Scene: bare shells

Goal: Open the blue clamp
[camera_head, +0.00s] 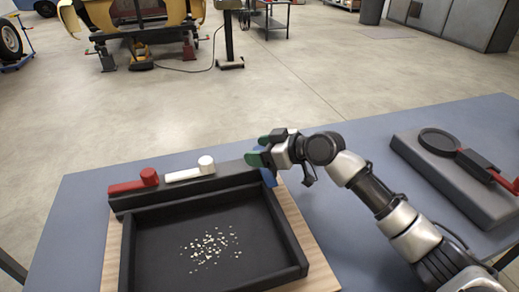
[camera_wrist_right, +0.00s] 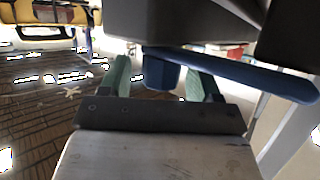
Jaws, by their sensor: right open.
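The blue clamp (camera_head: 268,178) is at the right end of a black bar along the back of a dark tray; in the head view my right gripper mostly hides it. In the right wrist view its long blue lever (camera_wrist_right: 245,76) runs to the right, with a blue block at its left end. My right gripper (camera_head: 259,151) has green fingers and is at the clamp. In the right wrist view the open right gripper (camera_wrist_right: 161,68) has a finger on each side of the blue block; contact is unclear. My left gripper is not in view.
A red clamp (camera_head: 135,183) and a white clamp (camera_head: 190,173) are on the same bar, left of the blue one. The tray (camera_head: 150,252) holds pale bits and sits on a wooden board (camera_head: 312,248). A dark device (camera_head: 447,174) lies on the blue-grey table's right side.

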